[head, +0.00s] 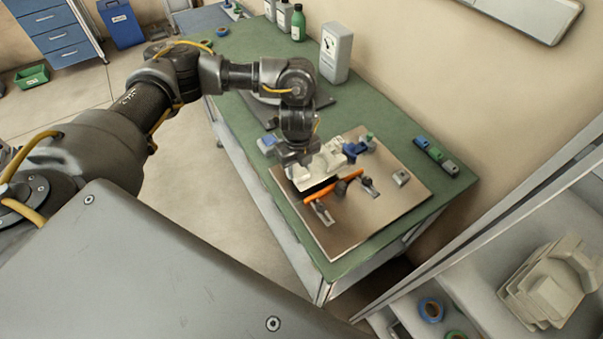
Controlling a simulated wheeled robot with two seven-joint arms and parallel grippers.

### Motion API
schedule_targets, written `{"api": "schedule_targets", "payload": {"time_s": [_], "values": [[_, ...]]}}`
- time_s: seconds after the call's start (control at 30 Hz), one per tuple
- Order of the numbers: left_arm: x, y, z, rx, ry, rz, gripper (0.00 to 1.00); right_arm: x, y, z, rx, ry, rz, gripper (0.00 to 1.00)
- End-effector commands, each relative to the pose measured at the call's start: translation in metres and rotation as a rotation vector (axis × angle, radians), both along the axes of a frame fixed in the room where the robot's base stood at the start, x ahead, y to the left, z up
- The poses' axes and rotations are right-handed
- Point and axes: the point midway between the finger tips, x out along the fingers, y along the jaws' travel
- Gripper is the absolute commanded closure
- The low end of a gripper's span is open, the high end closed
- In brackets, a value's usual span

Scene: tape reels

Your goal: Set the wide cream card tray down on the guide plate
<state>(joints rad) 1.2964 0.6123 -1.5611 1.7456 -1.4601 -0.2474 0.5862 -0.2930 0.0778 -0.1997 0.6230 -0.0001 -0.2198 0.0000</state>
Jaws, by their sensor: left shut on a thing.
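My left gripper (299,158) reaches down over the workbench from the left and is shut on the cream card tray (320,171). The tray is just under the fingers, over the left part of a brown board (341,232), which looks like the guide plate. An orange bar (334,188) lies close to the tray's near side. My gripper and wrist hide part of the tray. I cannot tell whether its underside touches the board. My right gripper is not in view.
Grey clamps (369,187) and blue parts (354,149) crowd the board near the tray. The green bench top (262,60) holds a grey meter box (336,52) and bottles (298,23) at the back. A shelf at right holds stacked cream pieces (545,289) and a blue reel (431,310).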

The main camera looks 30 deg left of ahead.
Motion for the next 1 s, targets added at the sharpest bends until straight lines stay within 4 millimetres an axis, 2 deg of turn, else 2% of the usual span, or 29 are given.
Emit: {"api": "schedule_targets", "payload": {"time_s": [0.23, 0.53, 0.93, 0.97, 1.0], "values": [[0.003, -0.005, -0.007, -0.001, 0.001, 0.001, 0.88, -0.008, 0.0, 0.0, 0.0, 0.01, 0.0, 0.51], [0.004, -0.008, -0.039, 0.0, 0.001, 0.002, 0.88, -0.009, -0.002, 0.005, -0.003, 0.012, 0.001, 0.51], [0.004, -0.007, -0.045, 0.0, 0.0, 0.001, 0.88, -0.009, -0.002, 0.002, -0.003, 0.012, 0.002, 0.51], [0.004, -0.007, -0.043, 0.0, 0.0, 0.001, 0.56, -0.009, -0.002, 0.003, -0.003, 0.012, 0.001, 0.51], [0.004, -0.007, -0.043, 0.0, 0.0, 0.001, 0.51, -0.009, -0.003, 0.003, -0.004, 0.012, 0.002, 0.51]]}}
